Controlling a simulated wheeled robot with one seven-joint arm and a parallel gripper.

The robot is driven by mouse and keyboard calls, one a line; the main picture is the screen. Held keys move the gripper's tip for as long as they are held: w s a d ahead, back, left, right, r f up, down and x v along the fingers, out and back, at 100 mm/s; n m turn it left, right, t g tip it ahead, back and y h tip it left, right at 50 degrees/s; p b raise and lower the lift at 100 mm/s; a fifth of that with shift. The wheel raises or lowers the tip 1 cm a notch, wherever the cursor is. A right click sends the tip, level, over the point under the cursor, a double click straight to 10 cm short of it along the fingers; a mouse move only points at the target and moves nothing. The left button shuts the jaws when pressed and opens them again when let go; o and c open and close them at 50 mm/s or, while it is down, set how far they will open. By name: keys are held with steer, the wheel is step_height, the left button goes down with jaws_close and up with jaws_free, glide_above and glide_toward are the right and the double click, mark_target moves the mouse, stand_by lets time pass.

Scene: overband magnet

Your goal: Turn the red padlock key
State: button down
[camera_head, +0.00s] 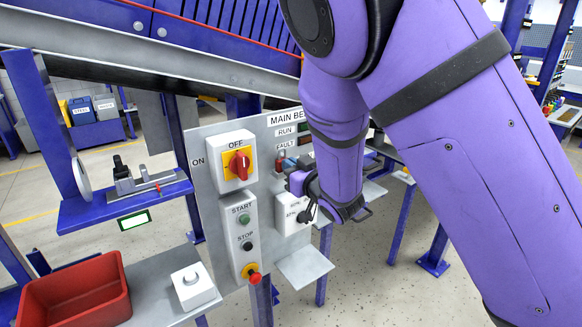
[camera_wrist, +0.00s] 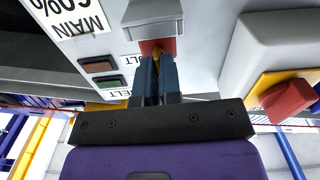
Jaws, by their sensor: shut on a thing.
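The red padlock (camera_wrist: 170,44) shows in the wrist view under a grey hood on the grey control panel. A small brass-coloured part, seemingly its key (camera_wrist: 156,48), shows between my fingertips. My gripper (camera_wrist: 159,62) has its two blue fingers close together and shut on this key, most of which they hide. In the head view my gripper (camera_head: 283,172) is at the panel, right of the red rotary switch, and my arm comes down from the upper right. How far the key is turned cannot be told.
The panel carries a red rotary switch (camera_head: 239,163) on yellow and a START/STOP box (camera_head: 245,232) with a red button below. RUN and FAULT lamps sit above my gripper. A small shelf (camera_head: 304,266) juts out below. A red bin (camera_head: 76,296) and white button box (camera_head: 194,286) stand lower left.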

steer(key=n, duration=0.4)
steer(key=shift+s+a+f, duration=0.1)
stand_by(0.3)
steer(key=c, duration=1.3)
jaws_free()
